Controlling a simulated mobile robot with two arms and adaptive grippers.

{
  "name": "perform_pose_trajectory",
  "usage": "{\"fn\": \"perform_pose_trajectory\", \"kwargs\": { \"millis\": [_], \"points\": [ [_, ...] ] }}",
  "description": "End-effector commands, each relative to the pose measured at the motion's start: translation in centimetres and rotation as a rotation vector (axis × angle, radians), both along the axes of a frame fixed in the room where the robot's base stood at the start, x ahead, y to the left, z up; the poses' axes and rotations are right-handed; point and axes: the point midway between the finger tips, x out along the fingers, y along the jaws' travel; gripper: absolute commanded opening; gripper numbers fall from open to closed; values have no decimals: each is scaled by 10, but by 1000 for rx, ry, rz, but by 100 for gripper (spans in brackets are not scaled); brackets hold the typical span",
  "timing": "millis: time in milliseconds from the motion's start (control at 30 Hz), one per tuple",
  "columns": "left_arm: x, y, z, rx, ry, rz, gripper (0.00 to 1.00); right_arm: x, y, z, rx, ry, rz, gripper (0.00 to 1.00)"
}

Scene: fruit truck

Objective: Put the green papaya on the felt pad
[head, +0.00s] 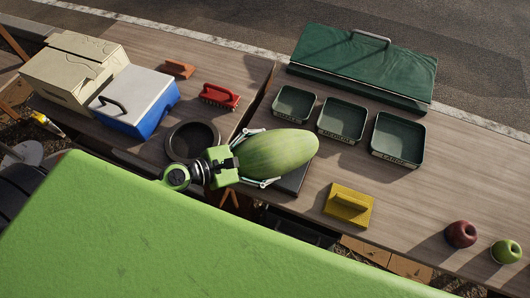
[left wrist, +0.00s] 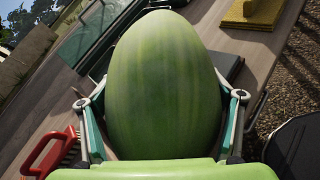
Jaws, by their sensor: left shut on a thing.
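The green papaya (head: 278,153) is large, oval and pale green with faint stripes. My left gripper (head: 262,158) is shut on it, with a finger on each side near its left end. In the left wrist view the papaya (left wrist: 165,85) fills the space between the fingers. A dark flat pad (head: 293,180), seemingly the felt pad, shows partly below the papaya in the head view; the papaya hides the rest. I cannot tell whether the papaya touches it. My right gripper is not in view.
Three dark green trays (head: 342,134) stand behind the papaya. A yellow float (head: 349,204), a red apple (head: 460,234) and a green apple (head: 505,251) lie to the right. A red brush (head: 220,96), a round dark ring (head: 170,148) and a blue cooler (head: 152,118) are left. A gap separates the tables.

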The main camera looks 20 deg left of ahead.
Motion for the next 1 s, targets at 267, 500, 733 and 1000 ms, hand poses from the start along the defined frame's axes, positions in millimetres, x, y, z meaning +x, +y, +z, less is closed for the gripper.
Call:
{"fn": "perform_pose_trajectory", "kwargs": {
  "millis": [267,500,733,1000],
  "points": [
    [0,0,-1,0,0,0,100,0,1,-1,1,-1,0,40],
    [-1,1,1,1,1,0,100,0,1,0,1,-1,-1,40],
    [-22,18,7,3,3,-2,100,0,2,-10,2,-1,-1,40],
    [-54,45,21,1,4,0,100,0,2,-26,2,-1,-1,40]
  ]
}}
